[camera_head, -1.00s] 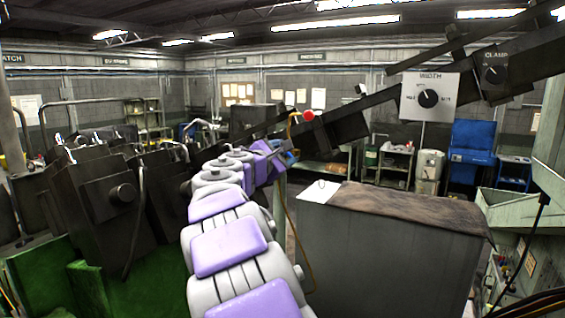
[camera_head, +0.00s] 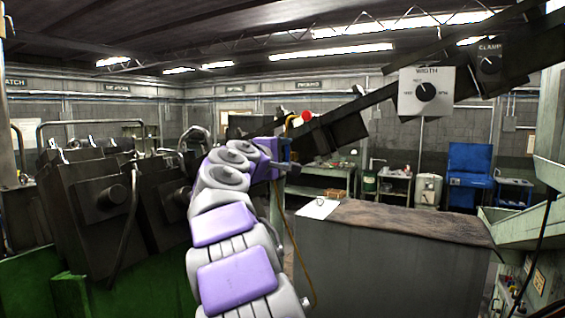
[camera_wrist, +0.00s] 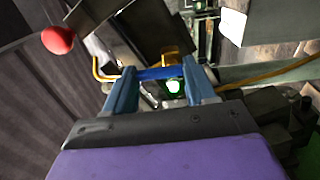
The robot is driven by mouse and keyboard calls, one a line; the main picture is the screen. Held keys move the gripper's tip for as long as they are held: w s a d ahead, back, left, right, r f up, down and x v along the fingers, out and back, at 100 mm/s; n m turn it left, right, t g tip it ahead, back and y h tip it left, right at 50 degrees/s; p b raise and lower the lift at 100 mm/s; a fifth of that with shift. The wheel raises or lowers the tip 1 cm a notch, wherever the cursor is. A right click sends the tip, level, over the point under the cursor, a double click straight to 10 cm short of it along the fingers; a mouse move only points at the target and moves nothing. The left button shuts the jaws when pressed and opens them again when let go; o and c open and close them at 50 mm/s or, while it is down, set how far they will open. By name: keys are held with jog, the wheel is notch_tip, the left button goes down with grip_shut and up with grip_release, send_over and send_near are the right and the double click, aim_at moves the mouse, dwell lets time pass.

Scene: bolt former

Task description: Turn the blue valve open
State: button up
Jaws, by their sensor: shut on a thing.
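The blue valve handle (camera_wrist: 157,73) is a short blue bar beside a yellow fitting, seen in the wrist view. It spans the space between the two blue-grey fingers of my gripper (camera_wrist: 159,70), which are shut on it. In the head view my gripper (camera_head: 288,166) is at the end of my purple and white arm, beside the dark sloping chute. The valve is hard to tell apart from the fingers there. I cannot tell how far the handle is turned.
A yellow hose (camera_head: 304,270) hangs below the valve area. A red ball knob (camera_head: 306,117) is just above, also close in the wrist view (camera_wrist: 57,40). A grey cabinet (camera_head: 390,265) stands to the right, dark machinery (camera_head: 110,200) to the left. A WIDTH dial panel (camera_head: 426,92) hangs upper right.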

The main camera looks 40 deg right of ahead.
jog(key=shift+d+f+m, duration=0.15)
jog(key=shift+f+m, duration=0.15)
jog(key=shift+m, duration=0.1)
jog(key=o, duration=1)
jog(key=shift+r, duration=0.15)
jog(key=shift+o, duration=0.2)
jog(key=b+v, duration=0.1)
jog(key=v, duration=1.6)
jog(key=shift+a, duration=0.35)
